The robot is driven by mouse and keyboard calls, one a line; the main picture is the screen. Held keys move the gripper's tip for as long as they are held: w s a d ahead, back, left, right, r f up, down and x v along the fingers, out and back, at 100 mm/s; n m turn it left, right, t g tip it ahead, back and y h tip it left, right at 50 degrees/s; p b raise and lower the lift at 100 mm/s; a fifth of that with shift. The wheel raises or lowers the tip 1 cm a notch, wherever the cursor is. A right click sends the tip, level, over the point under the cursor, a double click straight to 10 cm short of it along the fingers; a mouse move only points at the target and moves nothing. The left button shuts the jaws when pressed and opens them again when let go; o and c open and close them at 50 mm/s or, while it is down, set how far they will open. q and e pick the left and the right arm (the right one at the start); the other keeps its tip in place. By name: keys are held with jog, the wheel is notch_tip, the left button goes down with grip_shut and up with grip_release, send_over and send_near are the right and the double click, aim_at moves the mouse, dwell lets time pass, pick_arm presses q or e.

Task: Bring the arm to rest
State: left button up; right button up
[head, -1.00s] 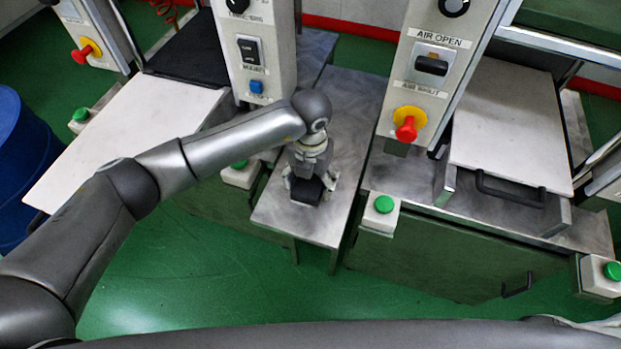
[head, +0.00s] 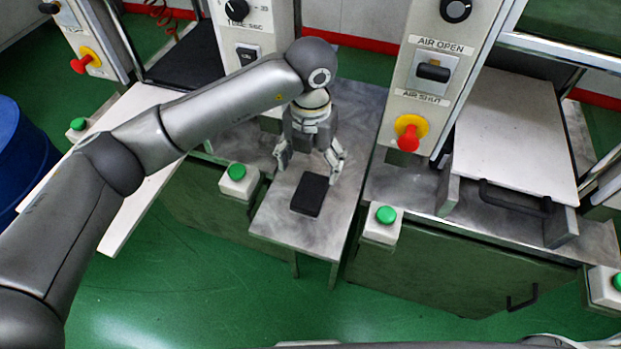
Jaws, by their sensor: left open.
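My left arm (head: 210,108) comes in from the left and reaches over the left machine to the narrow metal table (head: 290,233). My left gripper (head: 309,172) points down above that table, with its fingers spread open and nothing between them. A small black block (head: 310,194) lies on the table just below and in front of the fingertips, apart from them. My right gripper is not in view; only a grey strip of my body shows along the bottom edge.
The right machine's control post (head: 433,85) with a red knob (head: 408,140) stands right of the gripper. Green buttons (head: 386,215) (head: 237,171) sit on boxes at the machine fronts. White plates (head: 512,130) lie on both machines. A blue drum (head: 18,155) stands at left. Green floor is clear in front.

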pick_arm(q)
jog(key=shift+r, duration=0.95)
